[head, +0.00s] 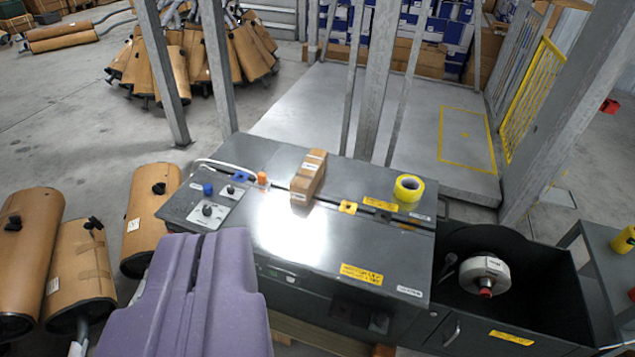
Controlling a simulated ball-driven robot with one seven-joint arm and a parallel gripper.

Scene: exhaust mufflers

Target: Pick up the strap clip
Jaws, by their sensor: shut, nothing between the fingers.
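A small orange piece (262,178) sits on the dark machine top (385,240), at the end of a white strap or cable. It may be the strap clip, but it is too small to be sure. My purple gripper (198,240) fills the lower left foreground, with its two fingers together and nothing seen between them. It is in front of the machine's near left corner, apart from the orange piece, which lies farther off and to the right. My gripper hides part of the machine's near left side.
A brown box (308,178) and a yellow tape roll (408,188) stand on the machine top. A control panel with a blue knob (208,189) is at its left. Brown mufflers (150,220) stand at left. Grey posts (378,80) rise behind. A dark bin (520,315) holds a white roll (484,273).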

